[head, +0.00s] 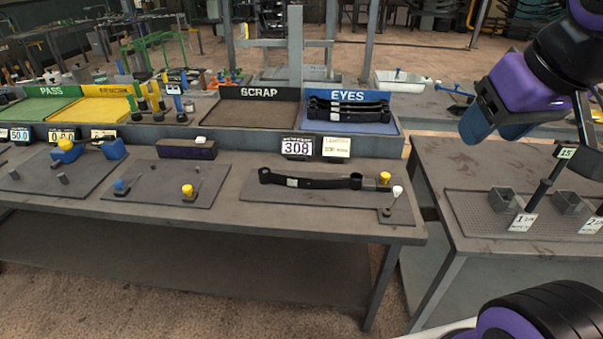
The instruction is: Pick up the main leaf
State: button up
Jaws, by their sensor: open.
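A long dark leaf with a rolled eye at its left end (310,182) lies on a grey mat (270,198) on the main bench, with a small pale label on it. It looks like the main leaf. Its right end is beside a yellow-topped knob (384,178). Several similar dark leaves (348,106) lie stacked in the blue EYES tray (388,125) behind. My gripper (492,130), with blue fingers, is at the upper right, raised and apart from the leaf. It is open, and I see nothing held in it.
A white-topped knob (397,191) stands at the mat's right corner. The SCRAP tray (262,112) looks empty. A side table (450,165) at right holds metal brackets (501,199) and a dark post, across a floor gap.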

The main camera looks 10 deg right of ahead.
aim_at(354, 182)
jog(key=i+j+u, duration=0.25)
jog(key=i+j, duration=0.25)
jog(key=i+j+u, duration=0.25)
jog(key=i+j, duration=0.25)
